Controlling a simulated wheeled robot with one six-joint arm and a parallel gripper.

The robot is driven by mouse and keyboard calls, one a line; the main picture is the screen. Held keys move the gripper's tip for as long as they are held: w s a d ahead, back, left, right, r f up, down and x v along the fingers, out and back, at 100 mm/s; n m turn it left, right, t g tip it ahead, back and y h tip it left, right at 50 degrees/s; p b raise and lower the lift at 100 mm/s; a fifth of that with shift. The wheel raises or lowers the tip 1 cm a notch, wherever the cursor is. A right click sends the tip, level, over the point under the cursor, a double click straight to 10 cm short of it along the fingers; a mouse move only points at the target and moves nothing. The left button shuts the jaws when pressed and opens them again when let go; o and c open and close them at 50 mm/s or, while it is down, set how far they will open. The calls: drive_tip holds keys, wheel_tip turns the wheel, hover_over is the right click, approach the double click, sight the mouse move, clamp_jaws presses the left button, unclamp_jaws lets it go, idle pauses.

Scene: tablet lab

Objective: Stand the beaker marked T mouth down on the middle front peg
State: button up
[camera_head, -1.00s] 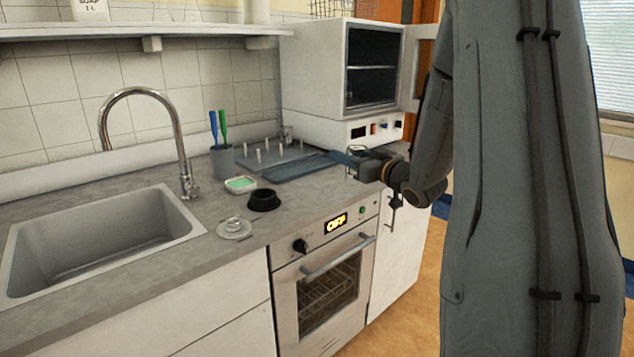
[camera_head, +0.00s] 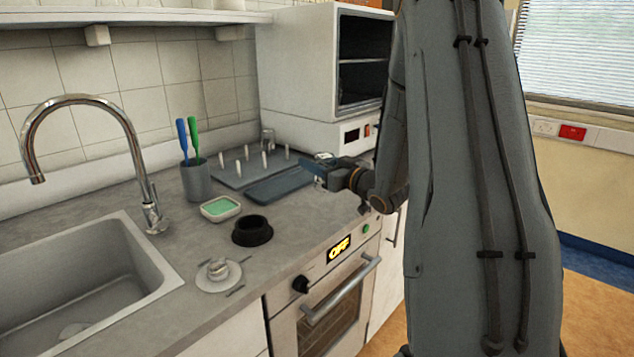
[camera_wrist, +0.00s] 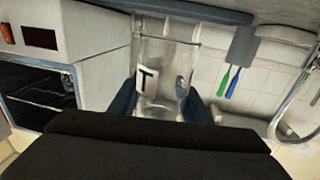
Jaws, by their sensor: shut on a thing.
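The beaker marked T (camera_wrist: 165,60) is clear glass with a white label bearing a black T. In the wrist view, my gripper (camera_wrist: 168,106) is shut on it, with a dark blue finger on each side. That view is upside down and the T reads upright in it, so the label is inverted in the room. In the head view my gripper (camera_head: 314,168) is above the right end of the counter, right of the peg board (camera_head: 228,178). Several pale upright pegs stand on the board. A clear glass piece (camera_head: 267,138) stands at its back.
A blue-grey tray (camera_head: 283,186) lies between the board and my gripper. A cup with two brushes (camera_head: 196,182), a green-filled dish (camera_head: 220,208), a black ring (camera_head: 252,231) and a round lid (camera_head: 218,272) stand left. A white cabinet (camera_head: 300,70) stands behind.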

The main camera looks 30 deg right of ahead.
drive_tip(key=shift+f, duration=2.6)
drive_tip(key=shift+d, duration=0.1)
drive_tip(key=shift+f, duration=0.2)
drive_tip(key=o, duration=1.1)
drive_tip(key=shift+o, duration=0.2)
drive_tip(key=shift+s+r, duration=0.1)
drive_tip(key=shift+r+p, duration=0.2)
drive_tip(key=shift+p, duration=0.1)
drive_tip(key=b+v, duration=0.1)
drive_tip(key=v, duration=0.9)
drive_tip(key=shift+s+f+b, duration=0.1)
drive_tip(key=shift+s+b, duration=0.05)
drive_tip(key=shift+b, duration=0.15)
drive_tip(key=shift+v, duration=0.85)
